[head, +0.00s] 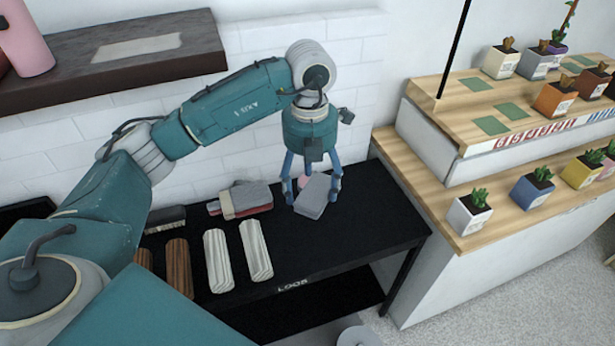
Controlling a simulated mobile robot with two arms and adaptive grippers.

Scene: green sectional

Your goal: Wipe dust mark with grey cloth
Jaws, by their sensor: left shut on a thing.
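My left gripper (312,186) reaches down over the right part of the black table. It is shut on the grey cloth (314,198), which looks like a small folded grey block tilted between the fingers. I cannot tell whether the cloth touches the table top. A pale flat rectangular patch (138,46), which looks like the dust mark, lies on the dark brown wall shelf at the upper left, well away from the gripper. My right gripper is not in view.
The black table (345,233) holds a grey-and-red stack (246,199), a dark brush-like block (165,219), and white and brown fluted pieces (218,260). A pink vessel (25,40) stands on the wall shelf (190,62). A stepped wooden stand (430,185) with several potted plants is at right.

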